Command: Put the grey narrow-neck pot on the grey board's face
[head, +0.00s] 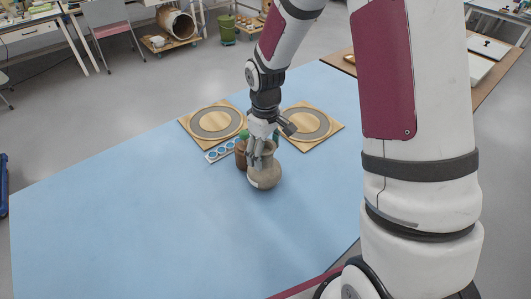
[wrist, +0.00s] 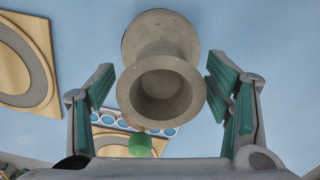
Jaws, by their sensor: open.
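The grey narrow-neck pot (head: 264,174) stands upright on the blue table, with a round body and a flared rim. In the wrist view the pot (wrist: 161,88) shows its open mouth towards the camera. My gripper (head: 262,152) is over the pot's neck and hides part of it. Its fingers are spread, one on each side of the rim, with visible gaps in the wrist view. Two wooden boards with grey rings lie behind: a left board (head: 188,121) and a right board (head: 335,126). I cannot tell which is the grey board.
A brown jar with a green top (head: 241,152) stands just left of the pot; its green top (wrist: 140,145) shows near the gripper. A strip with blue discs (head: 219,150) lies beside the left board. The table's left and front areas (head: 130,215) are clear.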

